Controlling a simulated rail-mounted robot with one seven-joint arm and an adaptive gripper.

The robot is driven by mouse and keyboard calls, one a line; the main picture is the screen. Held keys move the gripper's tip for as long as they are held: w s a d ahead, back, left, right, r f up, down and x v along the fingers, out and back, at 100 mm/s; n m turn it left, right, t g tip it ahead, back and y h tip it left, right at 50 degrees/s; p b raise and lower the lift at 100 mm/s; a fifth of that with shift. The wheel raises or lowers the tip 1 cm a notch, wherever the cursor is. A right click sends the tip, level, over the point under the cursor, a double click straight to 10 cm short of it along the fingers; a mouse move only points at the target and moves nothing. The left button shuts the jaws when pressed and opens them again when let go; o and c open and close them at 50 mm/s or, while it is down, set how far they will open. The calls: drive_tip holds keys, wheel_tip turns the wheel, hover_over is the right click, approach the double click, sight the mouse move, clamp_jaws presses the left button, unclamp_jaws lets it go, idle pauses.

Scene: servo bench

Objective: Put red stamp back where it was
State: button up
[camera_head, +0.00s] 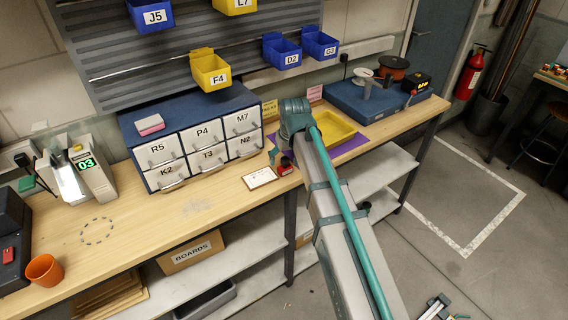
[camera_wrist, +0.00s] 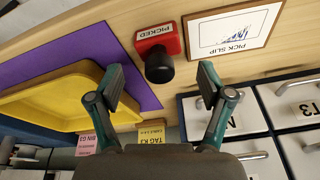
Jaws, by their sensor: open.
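The red stamp (camera_wrist: 160,46) has a black knob and a label reading PICKED. It stands on the wooden bench beside the pick slip (camera_wrist: 232,32), near the purple mat's edge. In the head view the stamp (camera_head: 285,168) shows just right of the pick slip (camera_head: 260,178). My gripper (camera_wrist: 160,83) is open and empty, its fingertips either side of the line to the stamp's black knob. The stamp lies ahead of the fingertips; I cannot tell the exact gap. In the head view my arm hides most of the gripper.
A yellow tray (camera_head: 353,127) sits on the purple mat (camera_head: 352,144) to the right. The drawer cabinet (camera_head: 190,138) stands behind, left of my gripper. A dashed circle (camera_head: 98,230) marks clear bench at the left, near an orange cup (camera_head: 44,270). The bench between is largely free.

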drive_tip(key=b+v, duration=0.1)
drive_tip(key=v, duration=0.7)
drive_tip(key=shift+r, duration=0.15)
